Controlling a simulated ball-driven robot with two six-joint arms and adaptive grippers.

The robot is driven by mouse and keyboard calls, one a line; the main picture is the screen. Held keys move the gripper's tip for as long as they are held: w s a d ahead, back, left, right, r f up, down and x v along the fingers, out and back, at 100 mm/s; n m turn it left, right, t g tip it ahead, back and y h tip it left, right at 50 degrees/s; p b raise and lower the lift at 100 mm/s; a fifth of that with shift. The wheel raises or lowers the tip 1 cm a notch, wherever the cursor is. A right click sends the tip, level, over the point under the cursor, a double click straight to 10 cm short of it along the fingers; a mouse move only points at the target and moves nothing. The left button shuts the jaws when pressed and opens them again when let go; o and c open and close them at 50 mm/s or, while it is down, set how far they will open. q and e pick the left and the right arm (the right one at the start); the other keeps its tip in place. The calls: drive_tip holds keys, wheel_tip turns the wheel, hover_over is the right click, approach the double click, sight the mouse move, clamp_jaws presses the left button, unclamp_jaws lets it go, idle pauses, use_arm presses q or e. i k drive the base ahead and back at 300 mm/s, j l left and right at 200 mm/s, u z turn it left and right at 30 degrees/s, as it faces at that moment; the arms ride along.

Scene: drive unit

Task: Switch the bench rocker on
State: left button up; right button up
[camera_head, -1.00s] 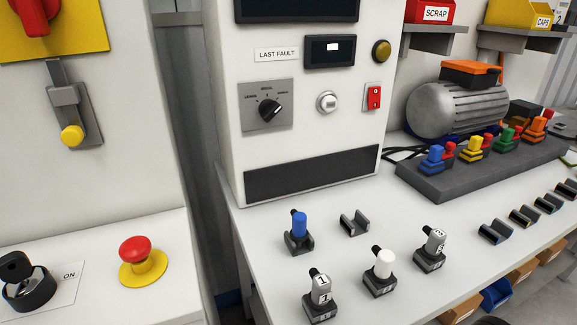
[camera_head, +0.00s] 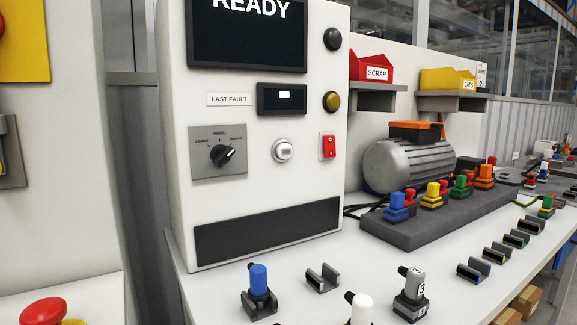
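The bench rocker (camera_head: 328,147) is a small red switch on a light plate, low on the right side of the white panel's front face (camera_head: 300,185). It carries small white marks, but I cannot tell for sure which half is pressed in. To its left are a white round button (camera_head: 282,151) and a black rotary selector (camera_head: 222,155). Above it is a yellow-brown round button (camera_head: 331,102). The screen (camera_head: 247,30) at the top reads READY. Neither of my grippers shows in the view, and nothing covers the rocker.
On the bench (camera_head: 205,300) stand a blue-topped part (camera_head: 259,280), a white-topped part (camera_head: 361,309) and a grey one (camera_head: 411,290) near an empty cradle (camera_head: 322,277). A motor (camera_head: 405,163) sits behind a dark connector block (camera_head: 400,238). A red mushroom button (camera_head: 43,311) is at lower left.

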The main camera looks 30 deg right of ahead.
sight(329, 143)
drive_tip(key=l+u, duration=0.1)
drive_tip(key=l, duration=0.4)
drive_tip(key=k+l, duration=0.1)
drive_tip(key=l, duration=0.4)
drive_tip(key=l+u, duration=0.15)
drive_tip(key=l, duration=0.3)
drive_tip(key=k+l, duration=0.15)
drive_tip(key=l, duration=0.35)
drive_tip(key=l+u, duration=0.15)
drive_tip(key=l, duration=0.35)
drive_tip(key=k+l+u, duration=0.1)
drive_tip(key=l, duration=0.35)
drive_tip(key=k+l, duration=0.2)
drive_tip(key=l, duration=0.25)
drive_tip(key=u, duration=0.05)
